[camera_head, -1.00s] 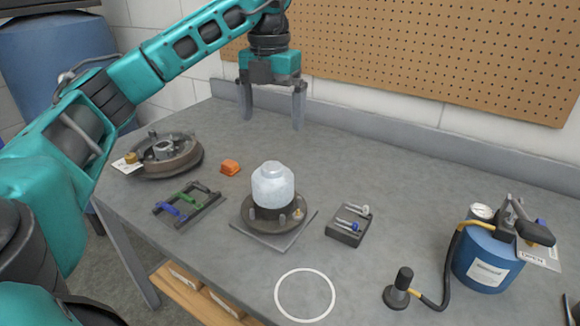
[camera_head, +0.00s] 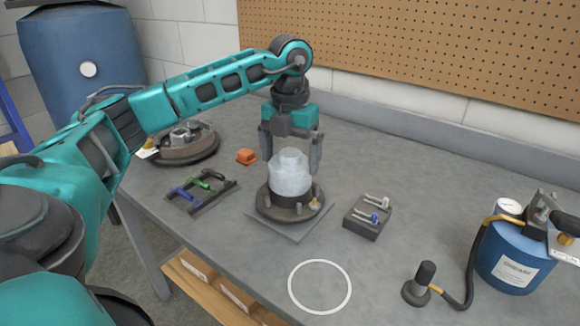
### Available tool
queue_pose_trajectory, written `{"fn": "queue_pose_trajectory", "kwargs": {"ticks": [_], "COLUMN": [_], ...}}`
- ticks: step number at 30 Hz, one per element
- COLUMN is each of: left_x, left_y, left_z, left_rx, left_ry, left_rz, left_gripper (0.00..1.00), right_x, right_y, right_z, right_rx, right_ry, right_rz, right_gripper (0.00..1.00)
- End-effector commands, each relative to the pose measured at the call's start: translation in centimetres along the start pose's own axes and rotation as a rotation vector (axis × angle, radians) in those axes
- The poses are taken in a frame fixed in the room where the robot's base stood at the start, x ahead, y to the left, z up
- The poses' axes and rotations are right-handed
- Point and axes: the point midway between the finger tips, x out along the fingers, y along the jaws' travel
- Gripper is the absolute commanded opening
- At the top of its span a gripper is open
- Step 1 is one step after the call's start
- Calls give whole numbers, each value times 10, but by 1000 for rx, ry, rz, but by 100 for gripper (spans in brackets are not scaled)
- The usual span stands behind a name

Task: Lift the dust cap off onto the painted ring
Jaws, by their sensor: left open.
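The dust cap (camera_head: 290,176) is a pale, translucent, stepped cylinder. It sits upright on a dark round hub with studs (camera_head: 290,208), which rests on a square grey plate (camera_head: 262,226). My left gripper (camera_head: 291,163) points down over the cap, with its two fingers apart on either side of the cap's top. I cannot tell whether the fingers touch it. The painted ring (camera_head: 320,287) is a white circle on the table in front of the hub, and it is empty. My right gripper is not in view.
A rack with coloured handles (camera_head: 203,190) is nearer. A dark block with pins (camera_head: 367,217) stands right of the hub. A blue tank (camera_head: 512,258) with a hose and black nozzle (camera_head: 423,283) stands at right.

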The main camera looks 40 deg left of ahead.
Motion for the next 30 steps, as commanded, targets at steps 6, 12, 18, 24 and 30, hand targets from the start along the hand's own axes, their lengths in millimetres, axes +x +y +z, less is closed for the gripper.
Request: {"fn": "queue_pose_trajectory", "kwargs": {"ticks": [6, 12, 18, 24, 30], "left_x": [4, 3, 3, 3, -14], "left_y": [0, 0, 0, 0, 0], "left_z": [0, 0, 0, 0, 1], "left_rx": [0, 0, -1, -1, -1], "left_ry": [0, 0, -1, -2, -4], "left_rz": [0, 0, 0, 0, -1], "left_gripper": [100, 87, 67, 65, 65], "right_x": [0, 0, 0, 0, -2], "right_y": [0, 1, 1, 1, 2], "right_z": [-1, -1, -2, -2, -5], "right_rx": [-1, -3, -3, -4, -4], "right_ry": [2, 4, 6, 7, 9], "right_rz": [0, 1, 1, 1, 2], "right_gripper": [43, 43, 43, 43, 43]}}
